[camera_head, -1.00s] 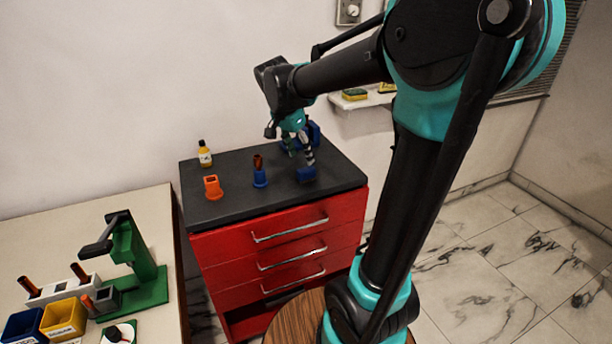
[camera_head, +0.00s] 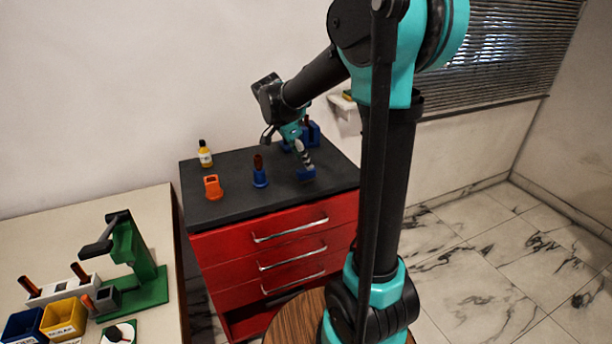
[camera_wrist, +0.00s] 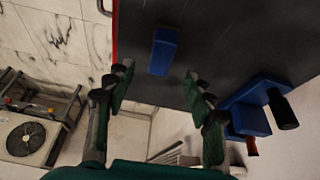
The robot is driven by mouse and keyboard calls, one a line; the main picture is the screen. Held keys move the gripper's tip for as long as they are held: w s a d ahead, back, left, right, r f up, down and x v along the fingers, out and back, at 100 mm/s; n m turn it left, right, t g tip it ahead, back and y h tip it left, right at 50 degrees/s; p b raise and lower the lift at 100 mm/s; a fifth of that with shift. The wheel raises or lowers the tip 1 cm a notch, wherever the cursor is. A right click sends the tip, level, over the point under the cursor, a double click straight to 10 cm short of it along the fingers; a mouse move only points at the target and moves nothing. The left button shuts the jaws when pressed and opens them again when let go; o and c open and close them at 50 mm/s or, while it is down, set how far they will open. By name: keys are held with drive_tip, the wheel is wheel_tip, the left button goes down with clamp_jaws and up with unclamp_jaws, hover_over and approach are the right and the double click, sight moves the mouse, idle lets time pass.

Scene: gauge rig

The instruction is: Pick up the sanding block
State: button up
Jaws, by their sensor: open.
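The sanding block appears to be the plain blue block (camera_head: 306,175) near the right front edge of the dark cabinet top. In the wrist view the blue block (camera_wrist: 163,50) lies flat ahead of the fingertips, roughly in line with the gap between them. My gripper (camera_wrist: 158,84) is open, with green fingers on either side and nothing between them. In the head view my gripper (camera_head: 304,161) points down just above and behind the block, and its fingertips partly overlap it. Contact cannot be told from there.
A blue stand (camera_wrist: 255,108) holding a dark-handled piece is right of my fingers. On the cabinet top (camera_head: 235,205) are a blue holder (camera_head: 260,179) with a brown piece, an orange holder (camera_head: 212,187) and a yellow bottle (camera_head: 205,154). A green rig (camera_head: 132,262) stands on the left table.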

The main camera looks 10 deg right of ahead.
sight(306, 175)
drive_tip(key=shift+x, duration=3.15)
drive_tip(key=shift+a, duration=0.1)
clamp_jaws()
